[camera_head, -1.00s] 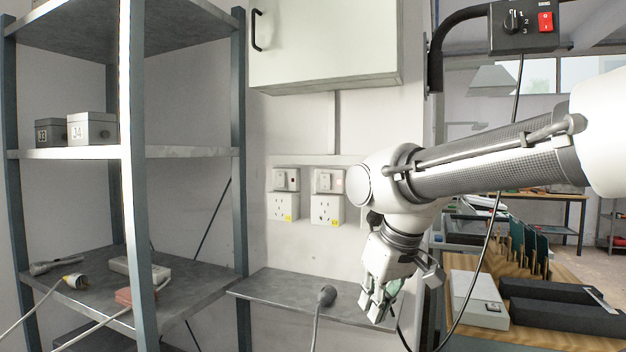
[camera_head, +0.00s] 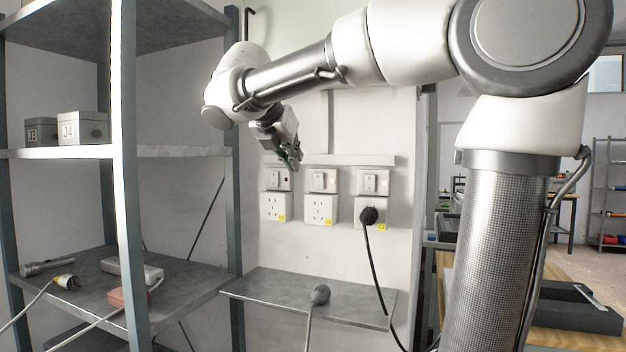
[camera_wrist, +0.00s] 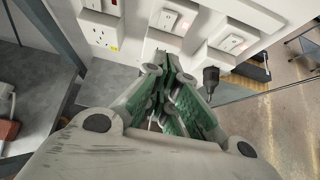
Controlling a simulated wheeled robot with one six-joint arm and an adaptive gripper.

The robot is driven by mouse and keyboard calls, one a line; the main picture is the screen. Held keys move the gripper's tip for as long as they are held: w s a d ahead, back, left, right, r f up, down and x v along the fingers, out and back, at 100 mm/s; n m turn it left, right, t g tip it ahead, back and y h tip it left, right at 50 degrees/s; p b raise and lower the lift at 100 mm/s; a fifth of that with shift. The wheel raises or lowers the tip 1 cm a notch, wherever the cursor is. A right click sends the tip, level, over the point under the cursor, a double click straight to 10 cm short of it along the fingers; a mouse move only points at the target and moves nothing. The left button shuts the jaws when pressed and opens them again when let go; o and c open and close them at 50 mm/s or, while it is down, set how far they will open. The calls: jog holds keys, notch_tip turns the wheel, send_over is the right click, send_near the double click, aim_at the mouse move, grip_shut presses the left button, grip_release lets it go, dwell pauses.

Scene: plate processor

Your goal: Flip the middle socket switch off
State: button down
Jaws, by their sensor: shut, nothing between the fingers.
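Three wall switches sit in a row above three white sockets. The middle switch (camera_head: 322,181) is a white rocker with a faint pinkish light on its right; it also shows in the wrist view (camera_wrist: 172,20). The left switch (camera_head: 278,180) has a small dark red light, and the right switch (camera_head: 372,182) a faint pinkish one. My gripper (camera_head: 293,162), with green finger pads, is shut and empty. It is in front of the wall, near the tops of the left and middle switches. In the wrist view its fingertips (camera_wrist: 170,58) point toward the middle switch; contact cannot be told.
A black plug (camera_head: 369,215) with a hanging cable is in the right socket. A grey ledge (camera_head: 270,288) below the sockets holds a loose plug (camera_head: 320,294). A metal shelf rack (camera_head: 190,152) stands at left. A white ledge (camera_head: 350,160) runs above the switches.

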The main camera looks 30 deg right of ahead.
aim_at(318, 178)
jog(key=shift+w+d+r+x, duration=0.15)
jog(key=shift+d+r+x, duration=0.15)
jog(key=shift+x, duration=1.85)
jog(key=shift+w+d+r+x, duration=0.15)
jog(key=shift+r+x, duration=0.25)
jog(key=shift+x, duration=1.75)
jog(key=shift+w+d+r+x, duration=0.15)
jog(key=shift+d+r+x, duration=0.15)
jog(key=shift+x, duration=1.85)
jog(key=shift+r, duration=0.1)
jog(key=shift+w+d+r, duration=0.15)
jog(key=shift+w+d, duration=0.1)
jog(key=shift+r, duration=0.2)
jog(key=shift+r, duration=0.65)
